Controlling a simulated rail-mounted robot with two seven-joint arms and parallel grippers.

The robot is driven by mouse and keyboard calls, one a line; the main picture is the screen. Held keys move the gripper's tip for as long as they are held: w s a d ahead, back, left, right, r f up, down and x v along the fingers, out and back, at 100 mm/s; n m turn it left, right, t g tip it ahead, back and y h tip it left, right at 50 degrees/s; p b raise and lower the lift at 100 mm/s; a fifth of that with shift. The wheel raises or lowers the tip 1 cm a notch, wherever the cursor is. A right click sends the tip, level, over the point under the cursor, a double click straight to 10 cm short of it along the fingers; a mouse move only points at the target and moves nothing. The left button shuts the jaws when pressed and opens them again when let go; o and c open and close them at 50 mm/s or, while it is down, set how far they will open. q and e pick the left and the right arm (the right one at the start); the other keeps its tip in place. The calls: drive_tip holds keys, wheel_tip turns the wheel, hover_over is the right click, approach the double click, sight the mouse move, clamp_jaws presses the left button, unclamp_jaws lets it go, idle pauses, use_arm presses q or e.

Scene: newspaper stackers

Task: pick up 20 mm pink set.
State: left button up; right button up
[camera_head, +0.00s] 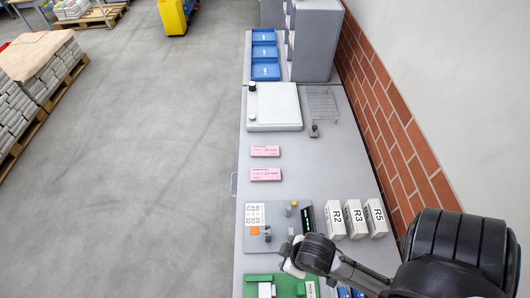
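Two flat pink sets lie on the grey bench, one behind the other and apart. The farther pink set (265,151) is slightly narrower than the nearer pink set (265,174). Both carry printed mm labels, too small to read with certainty, so I cannot tell surely which is 20 mm. My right gripper (290,262) is at the near part of the bench, well short of both sets and over the gap between a control panel and a green tray. Its fingers are too small and turned away to judge. My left gripper is not in view.
A grey panel (256,239) with knobs and white blocks marked R2 (335,220), R3 (357,219) and R5 (377,218) stand nearer. A green tray (257,281) is at the front. A white plate (274,108) lies behind the sets. A brick wall (390,115) bounds the right.

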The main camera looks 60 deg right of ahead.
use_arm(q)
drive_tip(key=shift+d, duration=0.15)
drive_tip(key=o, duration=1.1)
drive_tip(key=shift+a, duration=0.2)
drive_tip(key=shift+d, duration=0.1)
